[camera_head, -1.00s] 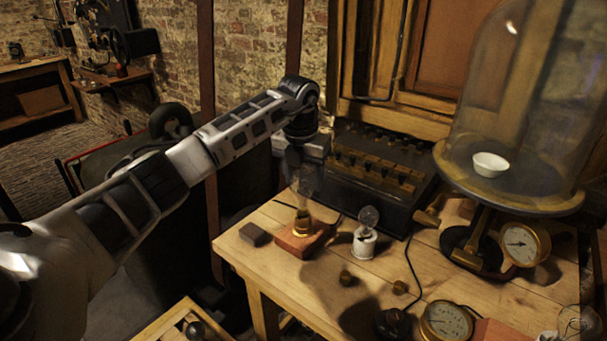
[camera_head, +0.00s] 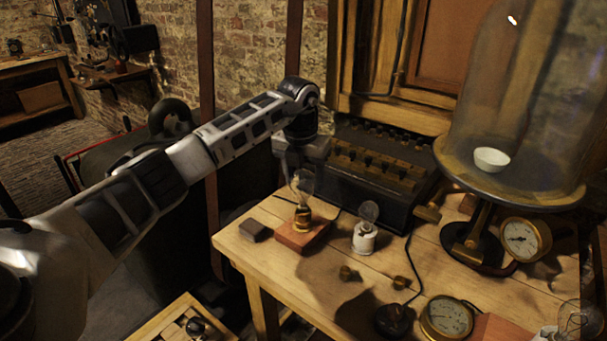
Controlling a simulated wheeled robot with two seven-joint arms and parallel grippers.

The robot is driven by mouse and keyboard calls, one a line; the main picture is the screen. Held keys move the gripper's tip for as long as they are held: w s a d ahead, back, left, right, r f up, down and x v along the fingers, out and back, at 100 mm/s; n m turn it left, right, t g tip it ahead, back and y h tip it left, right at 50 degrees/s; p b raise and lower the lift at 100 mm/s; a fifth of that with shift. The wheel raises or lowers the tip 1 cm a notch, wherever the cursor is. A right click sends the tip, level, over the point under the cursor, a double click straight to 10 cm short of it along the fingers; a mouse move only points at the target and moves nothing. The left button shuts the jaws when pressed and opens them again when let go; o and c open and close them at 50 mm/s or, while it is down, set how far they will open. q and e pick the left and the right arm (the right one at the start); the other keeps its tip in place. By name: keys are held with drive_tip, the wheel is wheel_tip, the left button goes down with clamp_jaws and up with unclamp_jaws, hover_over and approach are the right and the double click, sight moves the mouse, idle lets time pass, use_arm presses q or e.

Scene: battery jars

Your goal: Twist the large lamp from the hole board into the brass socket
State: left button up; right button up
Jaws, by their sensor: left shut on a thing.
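The large lamp (camera_head: 303,184), a clear glass bulb, stands upright over the brass socket (camera_head: 302,220). The socket sits on a reddish wooden block (camera_head: 301,238) near the table's left part. The lamp's base meets the socket's top; how deep it sits I cannot tell. My left gripper (camera_head: 302,173) points down from above and is shut on the lamp's glass. The hole board (camera_head: 150,333) shows partly at the bottom left edge, with a dark round thing in it. My right gripper is not in view.
A smaller lamp in a white socket (camera_head: 364,238) stands just right of the block. A dark block (camera_head: 255,230) lies to its left. A dark box with a row of knobs (camera_head: 375,170) stands behind. A glass bell jar (camera_head: 515,110) and gauges fill the right.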

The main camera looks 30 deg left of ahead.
use_arm(q)
drive_tip(key=shift+f, duration=0.2)
idle(0.6)
drive_tip(key=m, duration=0.6)
drive_tip(key=shift+d+m+h, duration=0.1)
drive_tip(key=shift+m+h, duration=0.2)
drive_tip(key=shift+h, duration=0.1)
drive_tip(key=m, duration=0.2)
drive_tip(key=shift+m, duration=0.4)
drive_tip(key=m, duration=0.3)
drive_tip(key=shift+s+m+g+h, duration=0.1)
drive_tip(key=shift+m+g+h, duration=0.2)
